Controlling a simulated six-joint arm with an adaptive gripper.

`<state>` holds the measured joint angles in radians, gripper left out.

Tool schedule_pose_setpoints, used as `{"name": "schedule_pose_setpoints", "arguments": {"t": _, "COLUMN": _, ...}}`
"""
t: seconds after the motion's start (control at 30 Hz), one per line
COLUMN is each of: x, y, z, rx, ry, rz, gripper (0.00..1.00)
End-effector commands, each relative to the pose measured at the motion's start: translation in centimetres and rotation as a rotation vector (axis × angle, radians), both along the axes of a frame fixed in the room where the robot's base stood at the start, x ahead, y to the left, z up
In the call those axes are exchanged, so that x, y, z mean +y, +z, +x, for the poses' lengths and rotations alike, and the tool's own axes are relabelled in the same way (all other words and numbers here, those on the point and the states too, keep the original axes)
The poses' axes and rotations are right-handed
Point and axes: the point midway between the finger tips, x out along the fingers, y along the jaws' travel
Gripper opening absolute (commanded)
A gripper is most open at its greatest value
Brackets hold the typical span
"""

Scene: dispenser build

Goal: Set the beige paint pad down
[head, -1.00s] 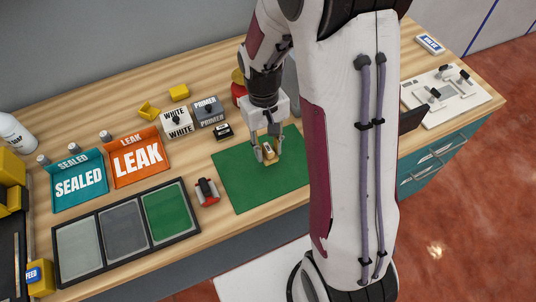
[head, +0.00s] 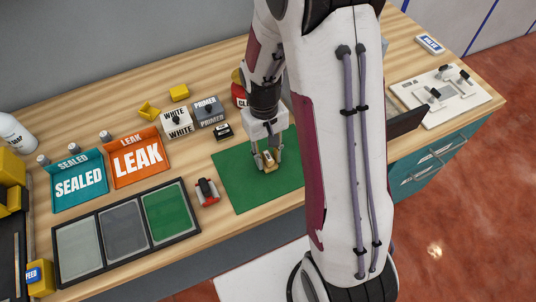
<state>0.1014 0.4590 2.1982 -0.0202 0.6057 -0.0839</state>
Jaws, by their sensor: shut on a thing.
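My gripper (head: 267,163) points down over the green mat (head: 238,190), near the mat's middle. It is shut on the beige paint pad (head: 268,168), a small block with a pale part on top. The pad is at or just above the mat; I cannot tell whether it touches. The fingers hide part of its sides.
Left of the mat lies a small red and black tool (head: 206,192). Beyond it are a three-panel tray (head: 103,274), an orange LEAK bin (head: 139,163) and a teal SEALED bin (head: 79,187). WHITE (head: 178,129) and PRIMER (head: 211,120) blocks stand behind the mat.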

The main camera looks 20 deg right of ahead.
Motion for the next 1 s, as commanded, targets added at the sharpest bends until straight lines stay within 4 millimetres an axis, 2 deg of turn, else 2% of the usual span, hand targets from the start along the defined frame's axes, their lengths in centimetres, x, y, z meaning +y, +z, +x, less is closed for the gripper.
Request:
{"name": "schedule_pose_setpoints", "arguments": {"t": 0.37, "x": 0.0, "y": -0.33, "z": -0.01, "rx": 0.0, "ry": 0.0, "rz": 0.0, "gripper": 0.11}}
{"name": "schedule_pose_setpoints", "arguments": {"t": 0.4, "x": 0.0, "y": -0.3, "z": 0.0, "rx": 0.0, "ry": 0.0, "rz": 0.0, "gripper": 0.37}}
{"name": "schedule_pose_setpoints", "arguments": {"t": 0.43, "x": 0.0, "y": -0.29, "z": 0.0, "rx": 0.0, "ry": 0.0, "rz": 0.0, "gripper": 0.44}}
{"name": "schedule_pose_setpoints", "arguments": {"t": 1.0, "x": 0.0, "y": 0.32, "z": 0.08, "rx": -0.002, "ry": 0.0, "rz": 0.0, "gripper": 0.44}}
